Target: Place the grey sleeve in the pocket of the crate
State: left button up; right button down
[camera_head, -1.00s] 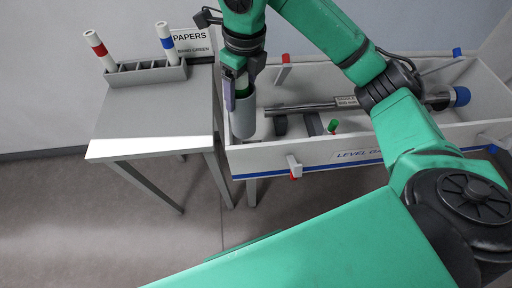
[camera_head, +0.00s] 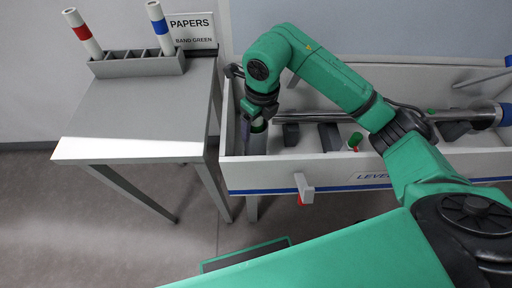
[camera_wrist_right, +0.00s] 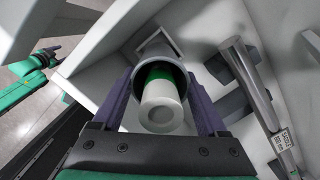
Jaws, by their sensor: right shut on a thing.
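The grey sleeve (camera_head: 258,143) stands inside the left end of the white crate (camera_head: 270,178). It is an open tube; the right wrist view shows its grey wall (camera_wrist_right: 162,52) with a white roll with a green band (camera_wrist_right: 160,100) inside it. My right gripper (camera_head: 252,128) points down into the crate and is shut on the sleeve, one finger on each side. A pale square-edged pocket (camera_wrist_right: 152,38) shows by the sleeve's far end; I cannot tell whether the sleeve's bottom is seated in it. My left gripper is not in view.
A metal tube (camera_head: 465,115) and dark blocks (camera_head: 329,137) lie in the crate, right of the sleeve. A side table (camera_head: 140,110) at left bears a grey rack (camera_head: 137,65) with red-banded and blue-banded rolls, and a PAPERS sign.

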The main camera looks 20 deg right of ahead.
aim_at(260, 122)
notch_tip(260, 122, down, 9)
jog(key=shift+f, duration=0.25)
grip_release()
jog(key=shift+r, duration=0.3)
jog(key=r, duration=0.7)
jog(key=s+r, duration=0.1)
jog(key=r, duration=0.3)
jog(key=shift+s+d+r, duration=0.1)
jog(key=shift+d+r, duration=0.25)
jog(key=shift+d, duration=0.05)
